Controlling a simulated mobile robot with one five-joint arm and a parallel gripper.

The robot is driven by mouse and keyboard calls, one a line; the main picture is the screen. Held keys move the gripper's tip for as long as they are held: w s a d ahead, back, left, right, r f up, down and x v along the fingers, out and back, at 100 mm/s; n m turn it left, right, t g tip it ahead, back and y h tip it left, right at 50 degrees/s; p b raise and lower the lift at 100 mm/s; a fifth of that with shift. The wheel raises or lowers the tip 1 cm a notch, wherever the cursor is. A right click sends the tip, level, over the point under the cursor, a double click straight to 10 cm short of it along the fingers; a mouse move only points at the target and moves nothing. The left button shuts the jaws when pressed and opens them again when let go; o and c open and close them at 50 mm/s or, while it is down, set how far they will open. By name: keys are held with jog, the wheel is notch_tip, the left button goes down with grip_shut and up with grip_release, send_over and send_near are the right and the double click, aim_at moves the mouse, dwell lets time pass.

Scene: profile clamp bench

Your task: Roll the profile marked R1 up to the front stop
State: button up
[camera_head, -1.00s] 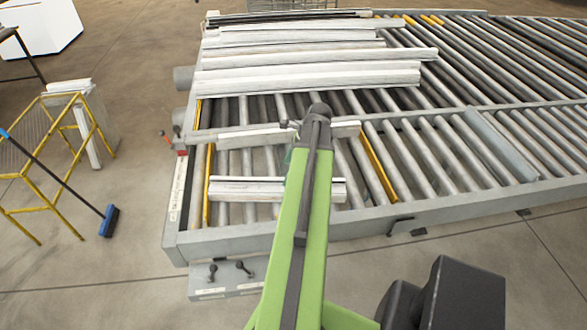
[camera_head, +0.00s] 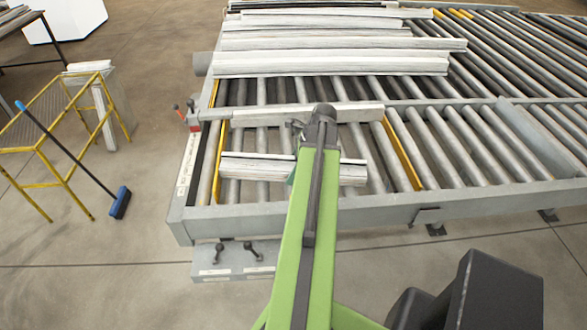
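Two short pale profiles lie crosswise on the rollers at the near left end of the conveyor: a nearer profile (camera_head: 248,168) and a farther profile (camera_head: 262,117). I cannot read a mark R1 on either. My green arm crosses in front of the nearer profile and hides part of it. The arm's dark end (camera_head: 322,118) shows over the farther profile. My gripper's fingers are hidden behind the arm, so their opening and any contact cannot be told. Yellow strips stand left (camera_head: 212,140) and right (camera_head: 402,156) of the short profiles; I cannot tell which part is the front stop.
Several longer white profiles (camera_head: 335,64) lie farther back on the rollers. Bare rollers (camera_head: 470,140) extend to the right. A grey frame rail (camera_head: 270,216) bounds the near side.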

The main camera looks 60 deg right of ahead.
grip_shut()
dwell(0.3)
jog(key=shift+s+d, duration=0.55)
jog(key=shift+s, duration=0.2)
jog(key=shift+s+d, duration=0.5)
jog(key=shift+s, duration=0.25)
jog(key=shift+n+g+y, duration=0.3)
jog(key=shift+n, duration=0.8)
jog(key=shift+w, duration=0.1)
